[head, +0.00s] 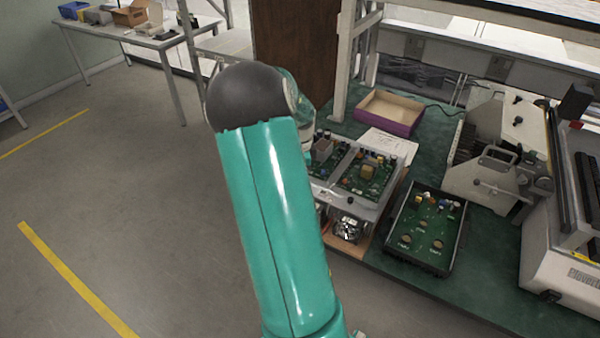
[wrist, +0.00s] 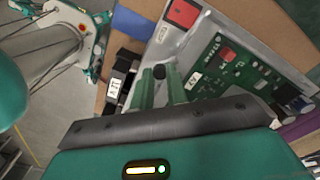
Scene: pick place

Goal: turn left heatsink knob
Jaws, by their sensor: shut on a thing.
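My gripper (wrist: 160,88) shows in the wrist view with its two green fingers shut on a small black knob (wrist: 158,72). The knob's tip shows between the fingertips, at the edge of a grey metal frame (wrist: 178,58). I cannot read its turn angle. In the head view the frame (head: 384,143) holds green circuit boards (head: 362,176) on the bench. Another small black knob (head: 350,200) shows at its front edge. My teal arm hides my gripper and the frame's left end there.
A black tray (head: 457,245) with a green board lies to the right of the frame. A purple-sided box (head: 388,122) stands behind it, and a large grey machine (head: 560,240) fills the right side. The floor at left is clear.

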